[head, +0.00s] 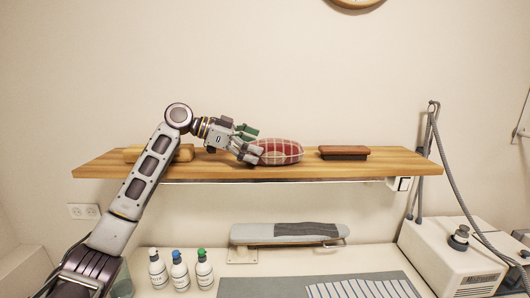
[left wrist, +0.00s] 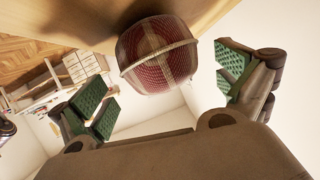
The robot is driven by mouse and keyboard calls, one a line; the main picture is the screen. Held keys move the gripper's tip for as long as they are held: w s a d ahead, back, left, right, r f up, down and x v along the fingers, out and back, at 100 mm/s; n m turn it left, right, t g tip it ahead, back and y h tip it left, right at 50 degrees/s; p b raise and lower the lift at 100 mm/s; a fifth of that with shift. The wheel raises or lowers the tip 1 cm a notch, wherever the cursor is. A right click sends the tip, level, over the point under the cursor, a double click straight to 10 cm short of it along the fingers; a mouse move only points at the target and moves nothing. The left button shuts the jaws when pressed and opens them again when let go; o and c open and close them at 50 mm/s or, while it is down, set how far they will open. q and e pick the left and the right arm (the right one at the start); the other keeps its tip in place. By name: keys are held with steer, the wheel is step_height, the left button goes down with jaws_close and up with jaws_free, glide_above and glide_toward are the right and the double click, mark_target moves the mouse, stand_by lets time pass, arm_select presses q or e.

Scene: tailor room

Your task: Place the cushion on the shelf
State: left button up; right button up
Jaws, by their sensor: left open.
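The cushion (head: 281,151) is red with a pale check pattern and lies on the wooden shelf (head: 390,164), near its middle. My left gripper (head: 250,143) is at the cushion's left end, just above the shelf. In the left wrist view the cushion (left wrist: 158,55) sits ahead, between the two spread green-padded fingers of my left gripper (left wrist: 165,88). Gaps show on both sides of it, so the fingers are open and apart from it. The shelf's wood (left wrist: 80,25) also shows behind the cushion there. My right gripper is not in view.
On the shelf, a brown block-like object (head: 343,153) lies right of the cushion and a light wooden object (head: 183,153) lies at the left behind my arm. Below are several bottles (head: 180,272), a small ironing board (head: 287,233) and a white machine (head: 450,262) with a hose.

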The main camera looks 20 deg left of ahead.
arm_select(q)
steer(key=shift+b+v, duration=0.85)
steer(key=shift+v, duration=3)
